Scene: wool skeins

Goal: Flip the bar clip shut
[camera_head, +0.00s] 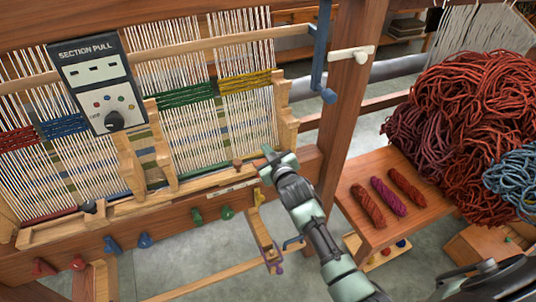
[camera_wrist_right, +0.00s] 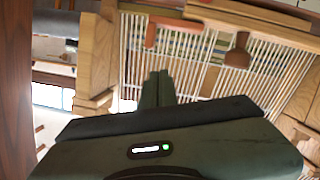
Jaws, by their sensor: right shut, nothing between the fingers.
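My right gripper (camera_head: 268,154) is at the lower right of the loom's warp, close to the wooden bar along its foot. Its fingers (camera_wrist_right: 157,86) are together and empty in the right wrist view. A small brown wooden piece (camera_head: 238,164), which may be part of the bar clip, sits on that bar just left of the gripper. In the right wrist view a reddish-brown wooden piece (camera_wrist_right: 180,25) lies beyond the fingertips, with a brown knob-like piece (camera_wrist_right: 238,52) to its right. I cannot tell which is the clip or whether it is shut. My left gripper is not in view.
A "SECTION PULL" control panel (camera_head: 92,80) hangs at the loom's left. A wooden post (camera_head: 340,100) with a blue lever (camera_head: 322,60) stands right of the gripper. Small skeins (camera_head: 387,196) lie on a wooden bench, beside a large wool heap (camera_head: 480,120). Coloured pegs (camera_head: 197,215) line the lower beam.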

